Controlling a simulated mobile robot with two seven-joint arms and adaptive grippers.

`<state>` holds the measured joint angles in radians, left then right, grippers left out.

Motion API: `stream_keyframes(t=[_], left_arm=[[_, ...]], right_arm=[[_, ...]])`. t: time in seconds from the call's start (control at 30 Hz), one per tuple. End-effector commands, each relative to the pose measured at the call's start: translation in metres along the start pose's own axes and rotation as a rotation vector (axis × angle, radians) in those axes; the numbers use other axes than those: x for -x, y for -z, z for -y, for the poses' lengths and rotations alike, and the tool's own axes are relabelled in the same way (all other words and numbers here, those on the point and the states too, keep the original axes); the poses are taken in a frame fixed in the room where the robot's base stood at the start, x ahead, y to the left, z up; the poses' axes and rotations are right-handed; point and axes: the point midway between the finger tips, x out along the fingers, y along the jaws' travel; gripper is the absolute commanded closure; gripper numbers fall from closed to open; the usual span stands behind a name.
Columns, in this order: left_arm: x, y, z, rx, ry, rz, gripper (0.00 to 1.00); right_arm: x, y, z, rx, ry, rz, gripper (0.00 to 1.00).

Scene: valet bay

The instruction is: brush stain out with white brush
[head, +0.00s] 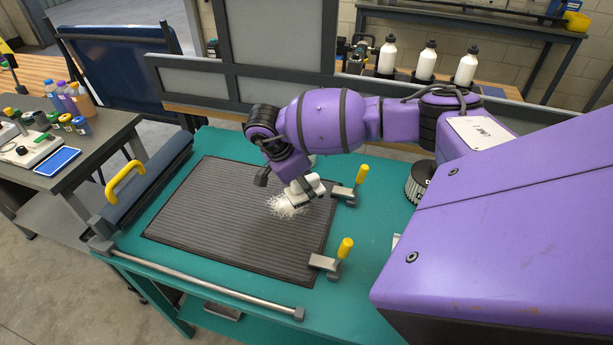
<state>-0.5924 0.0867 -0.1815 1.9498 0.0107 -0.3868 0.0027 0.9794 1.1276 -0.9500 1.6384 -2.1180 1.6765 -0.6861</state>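The dark ribbed mat (215,215) lies on the teal bench. My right gripper (284,186) comes in from the right and points down over the mat's right half. A white block, apparently the white brush (308,188), is right at the gripper's fingers and tilted. One dark finger stands to its left; the other is hidden, so I cannot tell whether the fingers grip it. A frayed white patch (284,207), bristles or foam, shows just under the block at the mat. No separate stain can be made out. My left gripper is not in view.
Two yellow-handled clamps (345,250) (360,185) stand along the mat's right edge. A padded bar with a yellow handle (125,180) lies at the left. A round ribbed black-and-white object (418,182) stands right. The mat's left half is clear.

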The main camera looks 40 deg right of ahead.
Motion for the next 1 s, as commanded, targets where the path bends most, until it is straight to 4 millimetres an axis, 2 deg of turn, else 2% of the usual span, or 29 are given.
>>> stream_keyframes(t=[0.03,0.23,0.8,0.9,1.0], left_arm=[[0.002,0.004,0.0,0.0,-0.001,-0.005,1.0],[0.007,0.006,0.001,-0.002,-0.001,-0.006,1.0],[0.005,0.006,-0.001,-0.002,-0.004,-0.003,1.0],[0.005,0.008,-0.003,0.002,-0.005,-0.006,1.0],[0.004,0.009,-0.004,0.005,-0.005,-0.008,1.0]], right_arm=[[0.008,0.004,0.001,-0.004,0.005,0.0,0.75],[0.02,0.012,-0.001,-0.008,0.002,0.001,0.75],[0.02,0.012,-0.002,-0.006,-0.002,0.0,0.75],[0.025,0.008,-0.002,0.023,0.011,0.002,0.75],[0.042,-0.005,-0.003,0.129,0.057,0.004,0.75]])
